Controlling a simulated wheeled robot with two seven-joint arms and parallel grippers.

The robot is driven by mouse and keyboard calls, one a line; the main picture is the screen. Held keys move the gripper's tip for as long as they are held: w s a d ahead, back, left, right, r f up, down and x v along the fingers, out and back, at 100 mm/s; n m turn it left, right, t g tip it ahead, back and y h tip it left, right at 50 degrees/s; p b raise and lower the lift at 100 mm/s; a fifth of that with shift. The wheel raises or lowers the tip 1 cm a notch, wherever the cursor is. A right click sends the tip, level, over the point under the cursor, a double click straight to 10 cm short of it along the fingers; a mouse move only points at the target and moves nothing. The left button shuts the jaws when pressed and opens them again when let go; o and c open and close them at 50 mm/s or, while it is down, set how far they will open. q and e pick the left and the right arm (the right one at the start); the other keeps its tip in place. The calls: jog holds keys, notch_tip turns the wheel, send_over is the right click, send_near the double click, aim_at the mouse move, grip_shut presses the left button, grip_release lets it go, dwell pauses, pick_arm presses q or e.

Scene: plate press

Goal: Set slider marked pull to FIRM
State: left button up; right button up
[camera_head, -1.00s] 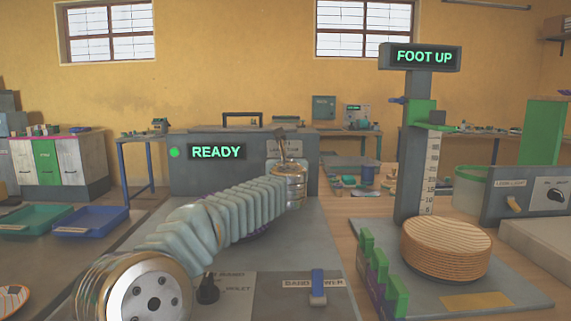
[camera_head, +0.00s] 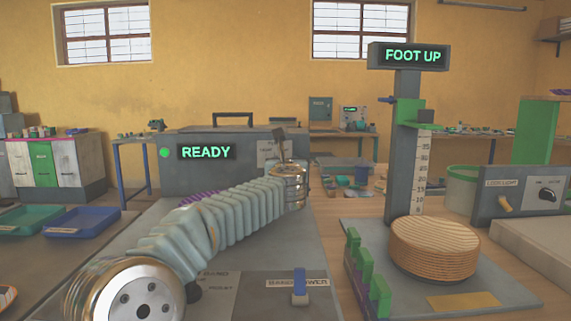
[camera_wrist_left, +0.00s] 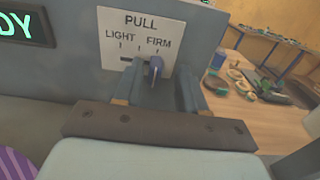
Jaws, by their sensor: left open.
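The pull slider's blue knob (camera_wrist_left: 155,68) shows in the left wrist view on a white plate (camera_wrist_left: 140,24) marked PULL, LIGHT and FIRM. The knob stands at the right end of its slot, roughly under the rightmost tick, by FIRM. My left gripper (camera_wrist_left: 158,88) is open, its fingers either side of the knob, the right one closer. I cannot tell whether either finger touches it. In the head view my left gripper (camera_head: 282,146) is at the front of the grey machine (camera_head: 215,174), partly covering the plate (camera_head: 265,152). My right gripper is not in view.
The machine's display reads READY (camera_head: 206,152). A FOOT UP sign (camera_head: 409,56) tops a post at right, above a round ribbed stack (camera_head: 434,250). Green stepped blocks (camera_head: 365,268) stand beside it. A blue-handled slider (camera_head: 300,286) is in front. Trays (camera_head: 82,220) lie left.

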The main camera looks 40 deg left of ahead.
pick_arm(q)
jog(key=b+v, duration=0.2)
jog(key=v, duration=1)
jog(key=shift+s+d, duration=0.25)
jog(key=shift+s, duration=0.05)
